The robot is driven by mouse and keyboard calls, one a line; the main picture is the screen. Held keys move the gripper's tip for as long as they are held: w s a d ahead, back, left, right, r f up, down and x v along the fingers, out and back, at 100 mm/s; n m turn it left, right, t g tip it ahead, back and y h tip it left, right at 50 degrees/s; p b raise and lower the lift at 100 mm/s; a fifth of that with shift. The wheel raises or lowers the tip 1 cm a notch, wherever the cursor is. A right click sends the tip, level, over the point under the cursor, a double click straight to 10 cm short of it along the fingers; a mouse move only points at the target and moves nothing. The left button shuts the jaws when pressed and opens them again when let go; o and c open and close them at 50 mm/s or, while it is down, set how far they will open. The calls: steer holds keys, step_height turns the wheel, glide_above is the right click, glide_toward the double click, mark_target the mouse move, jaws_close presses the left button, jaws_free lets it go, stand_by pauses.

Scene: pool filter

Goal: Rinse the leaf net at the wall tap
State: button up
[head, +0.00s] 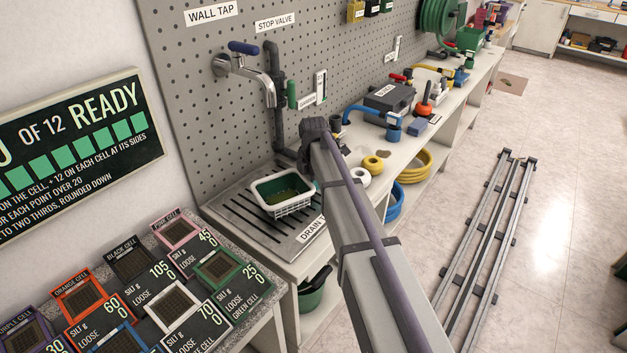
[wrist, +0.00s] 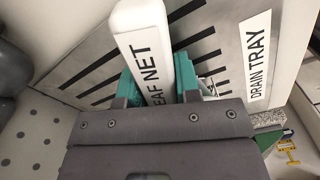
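My arm hides the gripper in the head view.
A dark stop-valve pipe (head: 276,95) rises right of the tap. Silt cells (head: 178,310) stand on the left counter. The bench to the right holds a grey case (head: 390,98) and hose fittings. A green bucket (head: 313,292) is below. Floor rails (head: 495,245) run at right.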

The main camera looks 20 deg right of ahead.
steer(key=o, duration=0.5)
step_height(320, 180, up, 11)
steer(key=p, duration=1.1)
steer(key=shift+r, duration=0.1)
steer(key=shift+f, duration=0.2)
